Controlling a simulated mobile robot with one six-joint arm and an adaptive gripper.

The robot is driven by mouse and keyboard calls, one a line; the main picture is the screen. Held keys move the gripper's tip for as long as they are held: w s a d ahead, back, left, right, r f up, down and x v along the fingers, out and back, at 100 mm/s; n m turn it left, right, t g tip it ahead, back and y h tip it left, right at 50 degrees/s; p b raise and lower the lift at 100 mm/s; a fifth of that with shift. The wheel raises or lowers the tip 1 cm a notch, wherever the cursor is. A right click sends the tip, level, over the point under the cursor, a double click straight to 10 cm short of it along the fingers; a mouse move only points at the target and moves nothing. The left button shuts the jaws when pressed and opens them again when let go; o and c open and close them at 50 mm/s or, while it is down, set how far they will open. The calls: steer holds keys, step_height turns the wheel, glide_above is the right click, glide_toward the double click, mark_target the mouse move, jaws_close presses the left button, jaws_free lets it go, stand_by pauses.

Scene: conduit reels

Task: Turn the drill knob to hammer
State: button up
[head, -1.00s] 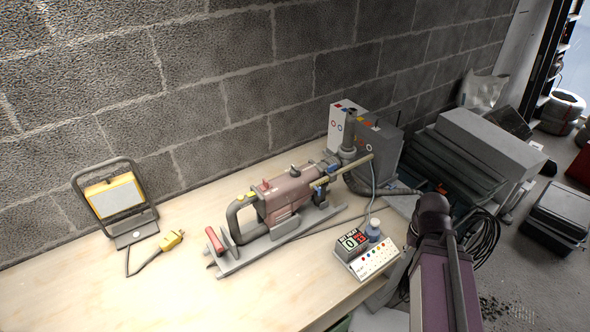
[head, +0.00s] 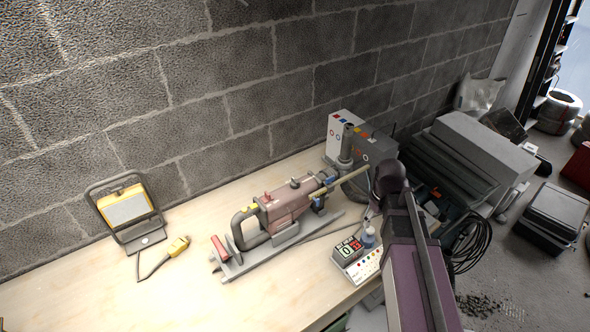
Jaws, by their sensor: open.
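The drill (head: 287,209) lies on the workbench (head: 110,292) in a grey cradle, with its dark loop handle at the left and its front end pointing right. Its body is dull pink. A small knob (head: 294,183) shows on top and a red part (head: 266,198) sits further left; I cannot read a hammer mark or the setting. A tan rod runs along the drill's front. My purple arm comes in from the lower right, its dark joint right of the drill's front.
A grey control box (head: 338,130) stands behind. The front-left bench is clear.

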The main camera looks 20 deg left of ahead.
steer(key=w+a+r+n+p, duration=0.3)
steer(key=a+r+n+p, duration=0.15)
steer(key=a, duration=0.25)
steer(key=w+a+r+n+p, duration=0.3)
steer(key=a+r+n+p, duration=0.1)
steer(key=a+r, duration=0.25)
step_height(320, 180, up, 6)
steer(key=n+p, duration=0.7)
glide_above(295, 180)
steer(key=shift+f, duration=0.1)
steer(key=shift+f, duration=0.15)
step_height(295, 180, down, 14)
steer(key=b, duration=1.4)
steer(key=shift+r, duration=0.25)
jaws_close()
